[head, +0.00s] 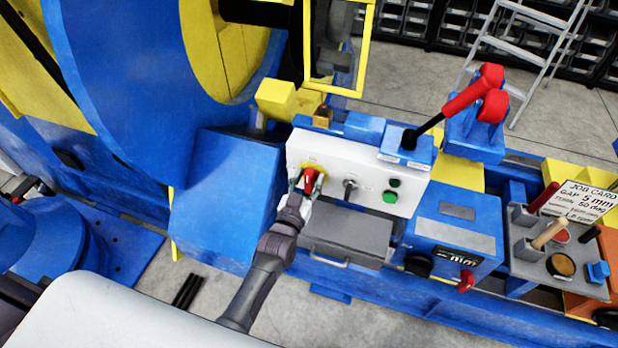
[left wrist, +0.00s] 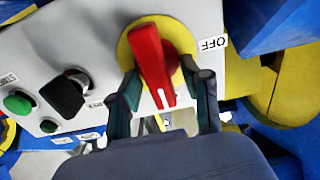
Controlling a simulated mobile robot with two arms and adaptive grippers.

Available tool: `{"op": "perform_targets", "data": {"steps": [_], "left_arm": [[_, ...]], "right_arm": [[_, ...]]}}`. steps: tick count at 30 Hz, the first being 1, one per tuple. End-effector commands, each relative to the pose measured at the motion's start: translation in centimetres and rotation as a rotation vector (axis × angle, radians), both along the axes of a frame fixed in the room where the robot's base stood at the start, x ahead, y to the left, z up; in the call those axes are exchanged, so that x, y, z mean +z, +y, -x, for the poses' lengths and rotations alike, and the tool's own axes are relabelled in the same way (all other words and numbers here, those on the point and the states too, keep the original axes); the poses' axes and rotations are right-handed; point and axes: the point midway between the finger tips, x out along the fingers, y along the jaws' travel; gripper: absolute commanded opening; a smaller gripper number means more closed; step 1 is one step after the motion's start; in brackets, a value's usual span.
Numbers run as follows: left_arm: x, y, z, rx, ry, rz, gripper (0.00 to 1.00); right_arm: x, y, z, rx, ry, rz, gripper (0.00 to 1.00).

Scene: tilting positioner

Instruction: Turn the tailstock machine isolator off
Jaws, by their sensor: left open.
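The tailstock machine isolator is a red rotary handle (head: 310,179) on a yellow disc, at the left end of the white control panel (head: 335,160). In the left wrist view the red handle (left wrist: 152,62) stands nearly upright, slightly tilted, and its white-marked end points down. The OFF label (left wrist: 214,43) is upside down to the right of the yellow disc, away from the marked end. My left gripper (head: 302,190) is at the handle. In the left wrist view the open fingers (left wrist: 160,76) straddle the handle's lower part; contact is unclear. My right gripper is not in view.
A black selector switch (head: 349,186) and a green button (head: 390,196) sit right of the isolator. A grey drawer box (head: 348,231) juts out below the panel. A red-handled lever (head: 460,100) rises at the right. A blue housing (head: 225,195) stands close on the left.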

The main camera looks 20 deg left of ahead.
Motion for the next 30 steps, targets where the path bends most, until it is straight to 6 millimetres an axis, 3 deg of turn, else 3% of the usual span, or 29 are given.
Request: {"op": "perform_targets", "data": {"steps": [10, 19, 30], "left_arm": [[-0.02, -0.02, -0.4, 0.0, 0.001, 0.0, 0.48], [-0.02, -0.04, -0.37, 0.0, 0.001, 0.0, 0.0], [-0.01, 0.0, -0.37, -0.001, 0.002, 0.039, 0.0]], "right_arm": [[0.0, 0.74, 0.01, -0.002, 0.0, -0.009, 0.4], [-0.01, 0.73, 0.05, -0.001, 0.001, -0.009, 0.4], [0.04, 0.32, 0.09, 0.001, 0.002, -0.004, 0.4]]}}
